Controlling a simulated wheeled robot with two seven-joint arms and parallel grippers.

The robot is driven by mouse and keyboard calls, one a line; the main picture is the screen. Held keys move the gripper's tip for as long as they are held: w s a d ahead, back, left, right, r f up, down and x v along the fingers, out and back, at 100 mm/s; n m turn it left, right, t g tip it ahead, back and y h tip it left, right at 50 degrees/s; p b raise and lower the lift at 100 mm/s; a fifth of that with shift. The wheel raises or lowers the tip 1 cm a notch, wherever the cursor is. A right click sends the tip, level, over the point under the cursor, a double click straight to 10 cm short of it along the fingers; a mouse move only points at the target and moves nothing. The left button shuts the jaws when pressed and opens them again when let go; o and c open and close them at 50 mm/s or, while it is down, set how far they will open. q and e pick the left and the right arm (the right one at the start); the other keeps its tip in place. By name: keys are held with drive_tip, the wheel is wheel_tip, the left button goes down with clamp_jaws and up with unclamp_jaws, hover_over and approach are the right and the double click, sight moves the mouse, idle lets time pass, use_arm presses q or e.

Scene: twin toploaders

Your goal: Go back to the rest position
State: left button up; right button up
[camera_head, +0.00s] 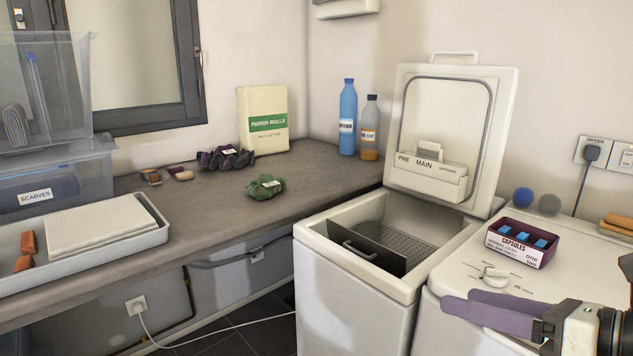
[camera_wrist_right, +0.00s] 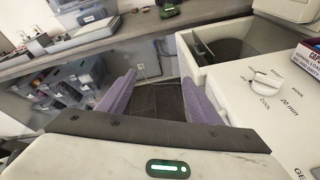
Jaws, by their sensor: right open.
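My right gripper (camera_head: 498,309) comes in from the lower right in the head view, over the front of the right toploader. Its purple fingers are apart with nothing between them. In the right wrist view the fingers of the right gripper (camera_wrist_right: 155,98) stand wide apart, with dark floor tiles showing between them. My left gripper is not in the head view.
The left toploader (camera_head: 352,316) has its lid (camera_head: 448,125) raised and its drum open. A capsules box (camera_head: 518,242) stands on the right toploader (camera_head: 575,270), near the dial (camera_head: 495,277). Bottles, a green bundle (camera_head: 265,187) and a tray (camera_head: 150,239) are on the counter.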

drive_tip(key=s+f+m+t+h+p, duration=0.1)
drive_tip(key=s+f+m+t+h, duration=0.15)
drive_tip(key=f+m, duration=1)
drive_tip(key=s+f+m+t+h+p, duration=0.15)
drive_tip(key=f+m+h, duration=0.25)
drive_tip(key=f+m, duration=0.8)
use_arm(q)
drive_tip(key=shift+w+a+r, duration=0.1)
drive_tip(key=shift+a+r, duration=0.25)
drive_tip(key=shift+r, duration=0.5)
use_arm(e)
drive_tip(key=s+a+f+m+g, duration=0.3)
drive_tip(key=s+f+m, duration=0.3)
drive_tip(key=s, duration=0.2)
drive_tip(key=s+a+f+m+g, duration=0.3)
drive_tip(key=s+a+f+m, duration=0.1)
drive_tip(key=s+f+m, duration=0.2)
drive_tip(key=shift+s+a+f+m+g+h, duration=0.2)
drive_tip(key=shift+s+f+m+g+h, duration=0.15)
drive_tip(key=shift+s+m, duration=0.45)
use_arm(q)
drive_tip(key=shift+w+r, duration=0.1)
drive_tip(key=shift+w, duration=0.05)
use_arm(e)
drive_tip(key=shift+r, duration=0.1)
